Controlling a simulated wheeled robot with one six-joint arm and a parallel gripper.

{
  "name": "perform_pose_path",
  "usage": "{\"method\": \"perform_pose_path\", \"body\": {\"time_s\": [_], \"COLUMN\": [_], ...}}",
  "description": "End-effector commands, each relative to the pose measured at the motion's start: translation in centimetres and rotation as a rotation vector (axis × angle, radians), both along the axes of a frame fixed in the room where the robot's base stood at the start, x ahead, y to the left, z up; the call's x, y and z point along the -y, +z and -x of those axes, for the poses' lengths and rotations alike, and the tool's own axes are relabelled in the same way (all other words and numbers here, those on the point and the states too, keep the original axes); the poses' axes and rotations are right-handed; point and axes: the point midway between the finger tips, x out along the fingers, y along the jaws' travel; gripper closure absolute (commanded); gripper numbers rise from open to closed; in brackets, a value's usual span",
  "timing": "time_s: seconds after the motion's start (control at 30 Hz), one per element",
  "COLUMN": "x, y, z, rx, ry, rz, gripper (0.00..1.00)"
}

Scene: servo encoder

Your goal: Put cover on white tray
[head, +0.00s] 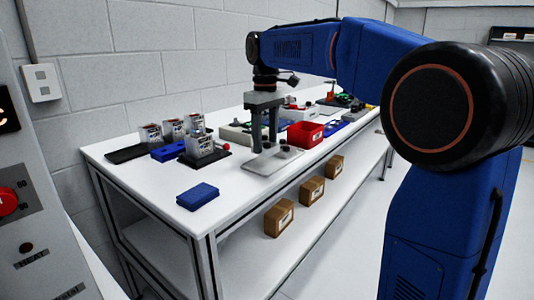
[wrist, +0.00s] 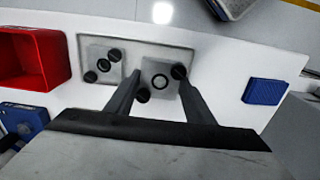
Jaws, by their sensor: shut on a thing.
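The white tray (head: 262,166) lies flat near the front edge of the table, below my gripper. A second, similar cover (wrist: 160,82) is between my fingers, over the right part of the tray. My gripper (wrist: 158,76) is shut on this second cover, one finger on each side; it also shows in the head view (head: 265,149), pointing down. I cannot tell whether the held cover touches the tray.
A red bin (head: 304,134) stands right of the tray in the head view. A blue block (head: 198,196) lies at the front left with bare table around it. Several grey units with blue and dark bases stand at the back left, one (head: 200,146) close to the gripper.

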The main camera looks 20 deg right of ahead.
Motion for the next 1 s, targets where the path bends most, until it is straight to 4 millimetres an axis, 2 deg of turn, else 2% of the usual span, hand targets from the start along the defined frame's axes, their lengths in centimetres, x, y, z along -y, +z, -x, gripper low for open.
{"method": "perform_pose_path", "body": {"time_s": [0.33,0.73,0.77,0.83,1.0], "x": [0.0,0.0,0.0,0.0,0.0], "y": [-3.8,-4.3,-4.4,-4.3,-4.3], "z": [0.0,0.0,0.0,0.0,0.0], "rx": [0.000,0.000,0.000,0.000,0.000], "ry": [0.000,0.000,0.000,0.000,0.000], "rz": [0.000,0.000,0.000,0.000,0.000], "gripper": [0.73,0.73,0.49,0.33,0.33]}}
